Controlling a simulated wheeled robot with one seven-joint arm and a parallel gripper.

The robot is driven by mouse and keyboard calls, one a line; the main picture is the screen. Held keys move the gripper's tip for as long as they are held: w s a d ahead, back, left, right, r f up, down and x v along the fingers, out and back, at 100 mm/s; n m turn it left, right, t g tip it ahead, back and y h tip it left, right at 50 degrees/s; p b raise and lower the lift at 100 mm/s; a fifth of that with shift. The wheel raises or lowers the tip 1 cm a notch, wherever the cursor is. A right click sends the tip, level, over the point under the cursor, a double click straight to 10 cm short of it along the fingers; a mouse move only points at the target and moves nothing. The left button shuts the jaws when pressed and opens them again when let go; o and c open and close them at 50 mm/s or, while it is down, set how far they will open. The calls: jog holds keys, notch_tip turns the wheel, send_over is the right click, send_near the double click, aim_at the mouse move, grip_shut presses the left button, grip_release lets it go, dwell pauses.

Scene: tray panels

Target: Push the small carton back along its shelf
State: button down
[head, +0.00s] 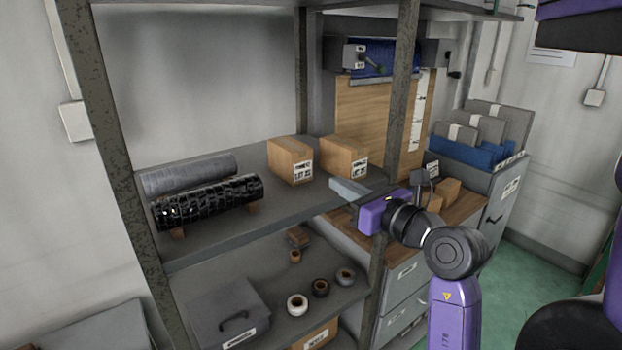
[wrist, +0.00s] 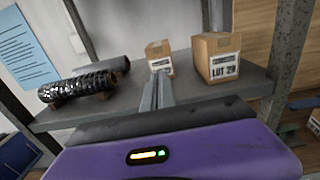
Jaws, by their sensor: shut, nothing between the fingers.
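Two brown cartons with white labels stand upright on the middle shelf. The left carton (head: 287,158) looks the smaller one in the wrist view (wrist: 154,52), where it also appears farther away. The right carton (head: 342,150) looks larger there (wrist: 212,46). I cannot tell for sure which is the small carton. My gripper (head: 334,184) is shut and empty, over the front right part of the shelf (head: 235,222). In the wrist view its closed fingertips (wrist: 160,77) point at the left carton and overlap its lower front. Contact with it is not evident.
A black wrapped roll (head: 207,202) and a grey roll (head: 188,176) lie on the shelf's left part. A rack post (head: 398,90) stands close behind my gripper. The shelf surface between the rolls and cartons is clear.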

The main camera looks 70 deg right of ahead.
aim_at(303, 163)
jog(key=x, duration=0.9)
jog(key=shift+r, duration=0.1)
jog(key=shift+p+x, duration=0.35)
jog(key=shift+x, duration=0.5)
